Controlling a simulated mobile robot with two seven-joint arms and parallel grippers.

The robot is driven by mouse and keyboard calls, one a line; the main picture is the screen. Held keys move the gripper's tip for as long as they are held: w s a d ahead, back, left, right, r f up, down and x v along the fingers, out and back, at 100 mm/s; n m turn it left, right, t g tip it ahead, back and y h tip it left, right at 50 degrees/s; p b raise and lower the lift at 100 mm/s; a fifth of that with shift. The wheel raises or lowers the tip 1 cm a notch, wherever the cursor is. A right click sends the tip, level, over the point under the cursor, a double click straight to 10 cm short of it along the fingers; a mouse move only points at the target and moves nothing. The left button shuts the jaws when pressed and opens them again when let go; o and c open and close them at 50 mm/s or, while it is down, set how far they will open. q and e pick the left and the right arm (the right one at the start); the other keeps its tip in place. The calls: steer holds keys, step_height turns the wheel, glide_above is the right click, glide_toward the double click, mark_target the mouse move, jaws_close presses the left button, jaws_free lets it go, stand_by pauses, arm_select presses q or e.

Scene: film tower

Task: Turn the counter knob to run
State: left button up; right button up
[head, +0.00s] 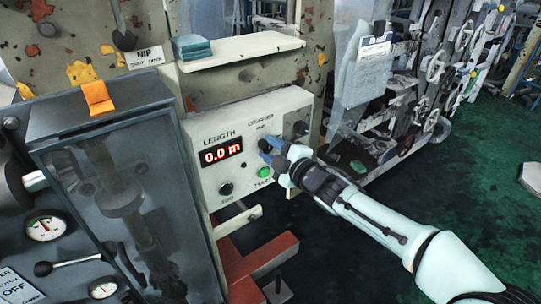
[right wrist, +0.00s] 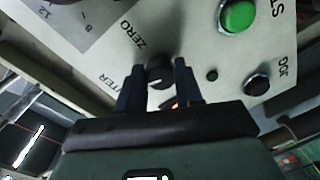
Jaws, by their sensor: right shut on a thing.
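The counter panel (head: 210,165) is a pale box with a red LENGTH display (head: 221,152) reading 0.0 m. My right gripper (head: 268,151) reaches it from the right, its blue fingers at the panel face under the COUNTER label. In the right wrist view, the black counter knob (right wrist: 160,71) sits between the two dark fingers (right wrist: 160,80), which are shut on it. A short pale mark shows on the knob, and the word ZERO stands beside it. Other lettering around the knob is partly hidden by the fingers. My left gripper is not in view.
A green START button (head: 264,172) and a black JOG button (head: 226,188) are low on the panel. Another black knob (head: 300,128) is at its right. A shelf (head: 240,50) is above; a glass-fronted cabinet (head: 125,200) stands left. Green floor (head: 470,190) is open at right.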

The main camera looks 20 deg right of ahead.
steer(key=shift+f+n+b, duration=0.15)
steer(key=shift+n+b, duration=0.65)
steer(key=shift+n, duration=0.3)
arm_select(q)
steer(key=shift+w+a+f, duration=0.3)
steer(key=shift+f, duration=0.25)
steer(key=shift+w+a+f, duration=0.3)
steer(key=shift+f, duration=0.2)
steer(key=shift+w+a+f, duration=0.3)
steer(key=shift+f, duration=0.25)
arm_select(e)
steer(key=shift+n, duration=0.5)
steer(key=o, duration=1)
steer(key=shift+o, duration=0.2)
steer(key=shift+s, duration=0.1)
